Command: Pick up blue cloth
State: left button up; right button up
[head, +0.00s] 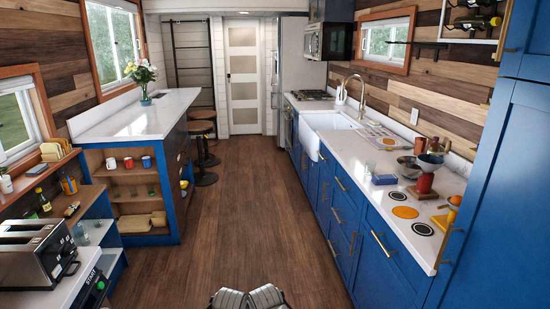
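A small, flat, folded blue cloth (385,180) lies on the white counter on the right, left of a red-based item and just beyond the round coasters. It looks uncovered, and nothing is seen touching it. Grey parts of my own arms show at the bottom middle edge, over the floor and well away from the cloth. No gripper fingers can be made out in the head view.
A toaster (37,254) stands at left. Stools (206,178) stand by the island; the wooden floor (243,215) between is clear.

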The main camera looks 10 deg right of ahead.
aim_at(391, 180)
jog(key=i+z, duration=0.2)
jog(key=i, duration=0.3)
jog(key=i+j+z, duration=0.2)
jog(key=i, duration=0.3)
jog(key=i+j+z, duration=0.25)
jog(key=i, duration=0.2)
jog(key=i+j+z, duration=0.15)
jog(key=i+z, duration=0.15)
jog(key=z, duration=0.15)
jog(key=i+j+z, duration=0.25)
jog(key=z, duration=0.2)
jog(key=i+j+z, duration=0.25)
jog(key=z, duration=0.15)
jog(key=i+j+z, duration=0.15)
jog(key=j+z, duration=0.3)
jog(key=j, duration=0.1)
